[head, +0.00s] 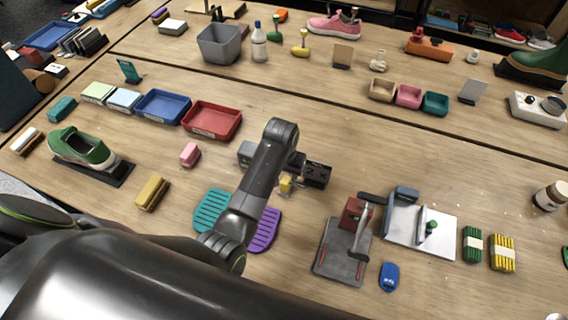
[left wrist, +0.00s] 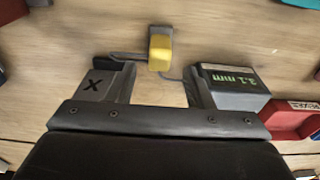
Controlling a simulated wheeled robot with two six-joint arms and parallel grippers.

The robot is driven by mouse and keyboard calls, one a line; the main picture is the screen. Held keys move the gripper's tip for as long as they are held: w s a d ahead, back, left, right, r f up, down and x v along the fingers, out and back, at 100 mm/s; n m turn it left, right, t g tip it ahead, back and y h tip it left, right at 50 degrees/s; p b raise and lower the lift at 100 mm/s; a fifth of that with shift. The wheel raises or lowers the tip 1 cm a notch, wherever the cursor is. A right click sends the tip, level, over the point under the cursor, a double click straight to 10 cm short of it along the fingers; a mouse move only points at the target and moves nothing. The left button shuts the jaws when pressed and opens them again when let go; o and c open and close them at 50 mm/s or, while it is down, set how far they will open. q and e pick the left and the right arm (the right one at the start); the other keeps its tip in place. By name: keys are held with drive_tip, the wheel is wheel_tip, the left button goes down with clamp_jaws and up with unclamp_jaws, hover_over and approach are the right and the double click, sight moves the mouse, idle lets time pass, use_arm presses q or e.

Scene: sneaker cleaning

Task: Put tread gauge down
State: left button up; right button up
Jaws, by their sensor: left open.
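A small yellow piece, which looks like the tread gauge (head: 286,184), lies on the wooden table below my left gripper. In the left wrist view the yellow gauge (left wrist: 160,50) is just beyond the fingertips, near the middle of the gap, with a thin grey rod beside it. My left gripper (head: 300,175) is open and pointed down; its fingers also show in the left wrist view (left wrist: 155,82). I cannot tell whether a finger touches the gauge. A grey box with a green "2.1 mm" readout (left wrist: 232,80) is by the right finger. My right gripper is not in view.
A teal ribbed pad (head: 210,208) and a purple ribbed pad (head: 265,230) lie under my left arm. A red tray (head: 212,121) and a blue tray (head: 163,106) stand farther back. A grey clamp stand (head: 343,255) is to the right. The table between the gripper and back row is fairly clear.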

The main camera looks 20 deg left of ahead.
sight(284, 183)
use_arm(q)
drive_tip(key=shift+s+r, duration=0.15)
drive_tip(key=shift+r, duration=1.15)
drive_tip(key=shift+s+r, duration=0.15)
drive_tip(key=shift+r, duration=1.1)
